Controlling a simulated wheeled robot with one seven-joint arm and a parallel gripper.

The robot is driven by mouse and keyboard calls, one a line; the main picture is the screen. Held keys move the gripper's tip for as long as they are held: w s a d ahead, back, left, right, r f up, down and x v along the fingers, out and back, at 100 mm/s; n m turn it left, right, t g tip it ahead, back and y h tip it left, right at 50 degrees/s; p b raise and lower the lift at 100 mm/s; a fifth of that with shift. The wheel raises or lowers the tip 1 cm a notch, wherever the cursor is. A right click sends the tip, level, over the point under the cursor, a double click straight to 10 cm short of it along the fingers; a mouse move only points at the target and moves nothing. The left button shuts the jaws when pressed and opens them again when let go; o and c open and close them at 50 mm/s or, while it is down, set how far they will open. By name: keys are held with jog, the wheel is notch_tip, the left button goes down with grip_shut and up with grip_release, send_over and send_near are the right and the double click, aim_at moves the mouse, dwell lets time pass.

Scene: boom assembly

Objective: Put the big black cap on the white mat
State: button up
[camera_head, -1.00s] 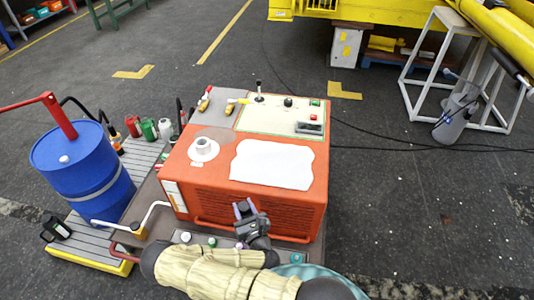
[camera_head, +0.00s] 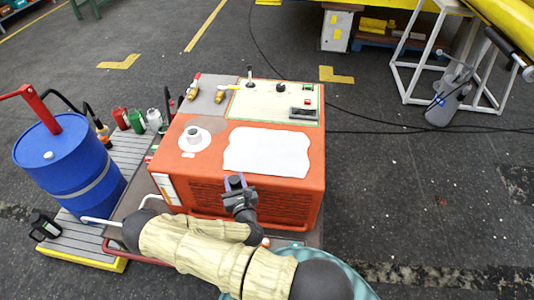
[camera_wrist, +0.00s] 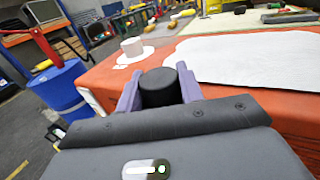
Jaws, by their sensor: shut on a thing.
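The big black cap (camera_wrist: 159,88) is held between the two purple fingers of my gripper (camera_wrist: 160,92) in the wrist view. In the head view my gripper (camera_head: 236,184) is at the front edge of the orange cabinet, with the dark cap (camera_head: 236,181) at its tip. The white mat (camera_head: 266,152) lies flat on the cabinet top, just beyond my gripper and to its right. The mat also shows in the wrist view (camera_wrist: 245,60), behind and right of the cap. The cap is apart from the mat, in front of its near left corner.
The orange cabinet (camera_head: 210,162) carries a white round fitting (camera_head: 194,138) left of the mat and a control panel (camera_head: 277,104) behind it. A blue drum (camera_head: 70,165) stands at the left. The mat's surface is clear.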

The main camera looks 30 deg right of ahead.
jog(key=w+d+r+m+g+h+b, duration=0.1)
jog(key=w+d+m+h+b, duration=0.1)
jog(key=h+b, duration=0.1)
jog(key=w+d+r+m+g+h+b, duration=0.1)
jog(key=w+d+m+h+b, duration=0.1)
jog(key=w+h+b, duration=0.1)
jog(key=w+d+r+m+g+h+b, duration=0.1)
jog(key=w+d+m+h+b, duration=0.1)
jog(key=w+d+b, duration=0.1)
jog(key=shift+r+g+h, duration=0.35)
jog(key=shift+g+h, duration=0.05)
jog(key=w+d+r+m+g+h+b, duration=0.1)
jog(key=d+r+m+g+h+b, duration=0.3)
jog(key=d+b, duration=0.5)
jog(key=shift+w+d+r+m+g+b, duration=0.35)
jog(key=shift+d+r+g, duration=0.25)
jog(key=shift+r, duration=0.25)
jog(key=shift+f+b, duration=0.45)
jog(key=shift+f, duration=2.7)
jog(key=shift+a+f+b, duration=0.1)
jog(key=shift+f+b, duration=0.25)
jog(key=shift+f, duration=1.55)
